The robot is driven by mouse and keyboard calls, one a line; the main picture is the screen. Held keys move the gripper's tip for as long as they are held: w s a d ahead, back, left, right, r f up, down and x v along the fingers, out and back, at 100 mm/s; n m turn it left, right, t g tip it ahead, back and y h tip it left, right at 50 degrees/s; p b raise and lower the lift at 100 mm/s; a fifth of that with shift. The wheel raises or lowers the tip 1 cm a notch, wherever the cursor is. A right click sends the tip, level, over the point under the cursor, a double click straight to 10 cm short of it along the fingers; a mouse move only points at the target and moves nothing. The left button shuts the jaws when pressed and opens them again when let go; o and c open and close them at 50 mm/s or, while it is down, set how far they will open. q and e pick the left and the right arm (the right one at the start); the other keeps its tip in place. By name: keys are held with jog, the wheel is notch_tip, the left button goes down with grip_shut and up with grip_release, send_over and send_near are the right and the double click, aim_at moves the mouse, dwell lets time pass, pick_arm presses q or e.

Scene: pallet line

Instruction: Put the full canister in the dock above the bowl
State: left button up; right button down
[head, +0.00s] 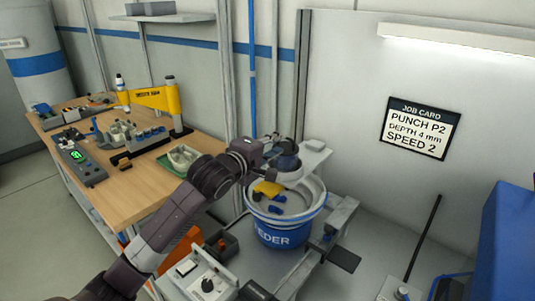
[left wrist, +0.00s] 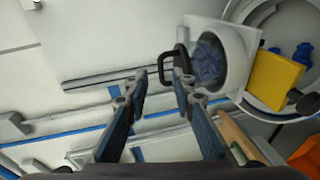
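The canister (head: 287,153) is dark with a blue tint and sits at the white dock (head: 315,158) above the feeder bowl (head: 318,207). In the left wrist view the canister's bluish contents (left wrist: 208,60) show inside a round pale rim, with a black handle (left wrist: 179,64) on its left side. My left gripper (head: 268,150) is beside the canister; in the wrist view its fingers (left wrist: 160,80) stand apart. The right fingertip is close to the handle; whether they touch I cannot tell. My right gripper is not in view.
The bowl holds blue parts (head: 277,209) and has a yellow piece (head: 268,188) at its rim. A wooden bench (head: 150,190) with a yellow press (head: 155,97) stands at left. A control box (head: 205,283) is in front; a blue machine (head: 508,245) stands at right.

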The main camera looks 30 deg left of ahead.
pick_arm(q)
jog(key=shift+s+r+b, duration=0.25)
jog(key=shift+s, duration=1)
jog(key=shift+s+r+b, duration=0.25)
jog(key=shift+s, duration=0.95)
